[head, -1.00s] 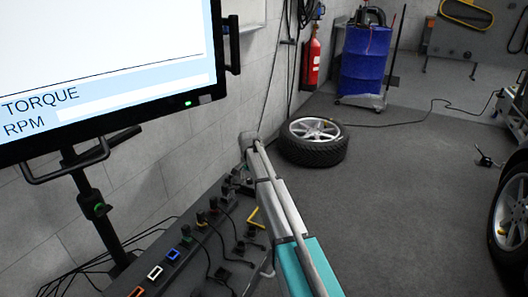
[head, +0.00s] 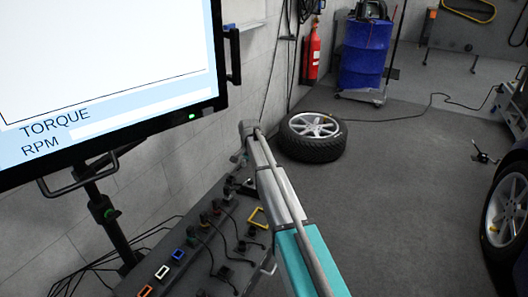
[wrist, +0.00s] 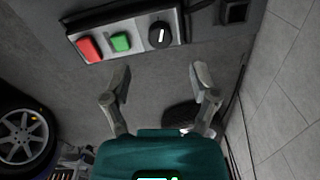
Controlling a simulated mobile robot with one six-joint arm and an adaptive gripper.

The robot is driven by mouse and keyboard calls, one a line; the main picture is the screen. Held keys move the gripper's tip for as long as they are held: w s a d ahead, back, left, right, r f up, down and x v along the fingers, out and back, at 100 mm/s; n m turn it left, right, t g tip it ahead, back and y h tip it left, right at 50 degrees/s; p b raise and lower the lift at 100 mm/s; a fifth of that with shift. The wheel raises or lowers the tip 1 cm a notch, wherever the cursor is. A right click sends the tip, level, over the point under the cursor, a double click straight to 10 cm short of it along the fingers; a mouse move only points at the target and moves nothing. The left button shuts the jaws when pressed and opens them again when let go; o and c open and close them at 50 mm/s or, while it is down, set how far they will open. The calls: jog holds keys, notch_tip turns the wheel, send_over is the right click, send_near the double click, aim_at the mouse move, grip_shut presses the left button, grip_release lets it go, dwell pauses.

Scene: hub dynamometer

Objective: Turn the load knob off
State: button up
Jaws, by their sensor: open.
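The load knob, a round black knob (wrist: 159,35) with a white pointer line, shows at the top of the wrist view. It sits at the right end of a light panel (wrist: 180,22), beside a green button (wrist: 121,42) and a red button (wrist: 89,48). The white line looks nearly upright in the picture. My gripper (wrist: 160,80) is open and empty, its two fingers spread below the knob in the picture and apart from it. In the head view my arm hides the panel, and I cannot make out the knob there.
A bench with cables and coloured sockets (head: 178,255) runs along the wall. A monitor (head: 110,75) stands at left. A loose wheel (head: 313,137) lies on the floor beyond my arm. A car wheel (head: 505,212) is at right. The middle floor is clear.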

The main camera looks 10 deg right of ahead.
aim_at(251, 180)
jog(key=shift+r+p, duration=3.4)
jog(key=shift+r, duration=0.35)
jog(key=s+d+r+n+p, duration=0.1)
jog(key=s+r+n+p, duration=0.1)
jog(key=s+r+p, duration=0.3)
jog(key=s+r+n+p, duration=0.3)
jog(key=s+r+p, duration=0.3)
jog(key=s, duration=0.8)
jog(key=shift+s+d, duration=0.25)
jog(key=shift+d, duration=0.15)
jog(key=s+r+n+p, duration=0.2)
jog(key=s+r+p, duration=0.3)
jog(key=s, duration=0.3)
jog(key=s+r+n+p, duration=0.2)
jog(key=s+r+p, duration=0.2)
jog(key=s, duration=0.3)
jog(key=shift+s+d+r+n+p, duration=0.3)
jog(key=shift+s+d+r+p, duration=0.05)
jog(key=shift+d, duration=0.1)
